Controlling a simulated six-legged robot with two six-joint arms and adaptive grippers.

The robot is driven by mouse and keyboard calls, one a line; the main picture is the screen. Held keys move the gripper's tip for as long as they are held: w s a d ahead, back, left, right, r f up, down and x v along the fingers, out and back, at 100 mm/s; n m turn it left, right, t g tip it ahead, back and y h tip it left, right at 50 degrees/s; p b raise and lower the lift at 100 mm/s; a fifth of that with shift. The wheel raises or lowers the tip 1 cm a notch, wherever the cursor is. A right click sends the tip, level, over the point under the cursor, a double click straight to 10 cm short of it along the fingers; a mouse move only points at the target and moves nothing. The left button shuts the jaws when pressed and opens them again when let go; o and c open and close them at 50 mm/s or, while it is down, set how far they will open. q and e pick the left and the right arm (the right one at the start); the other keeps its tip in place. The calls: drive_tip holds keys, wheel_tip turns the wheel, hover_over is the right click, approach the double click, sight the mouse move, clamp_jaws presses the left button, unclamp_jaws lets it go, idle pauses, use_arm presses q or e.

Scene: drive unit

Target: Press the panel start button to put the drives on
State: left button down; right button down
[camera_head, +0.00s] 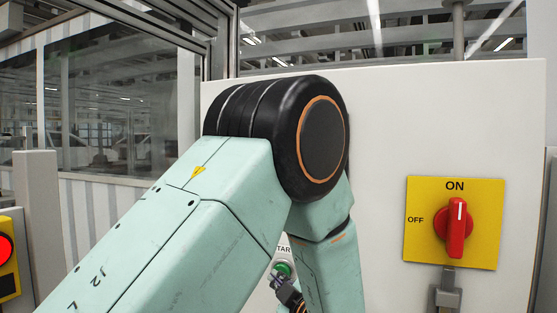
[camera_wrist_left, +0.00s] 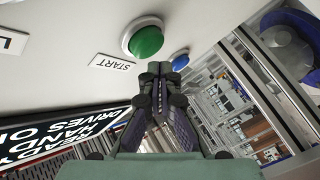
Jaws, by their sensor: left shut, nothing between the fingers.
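The green start button (camera_head: 283,269) sits on the white panel, partly hidden behind my left arm and gripper in the head view. In the left wrist view the green button (camera_wrist_left: 147,39) has a pale ring, with the START label (camera_wrist_left: 113,62) beside it. My left gripper (camera_head: 277,279) is shut and empty, close in front of the button. My right gripper is not in view.
A red rotary switch (camera_head: 456,228) on a yellow plate points to ON. A red button on a yellow box (camera_head: 5,250) stands at the far left. A dark sign (camera_wrist_left: 62,133) with READY, HAND and DRIVES shows in the wrist view. My left arm covers the panel's middle.

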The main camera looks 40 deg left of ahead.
use_arm(q)
drive_tip(key=shift+s+d, duration=0.25)
drive_tip(key=shift+s, duration=0.6)
drive_tip(key=shift+s+d, duration=0.3)
drive_tip(key=shift+s, duration=0.55)
drive_tip(key=shift+s+d, duration=0.25)
drive_tip(key=shift+s, duration=0.6)
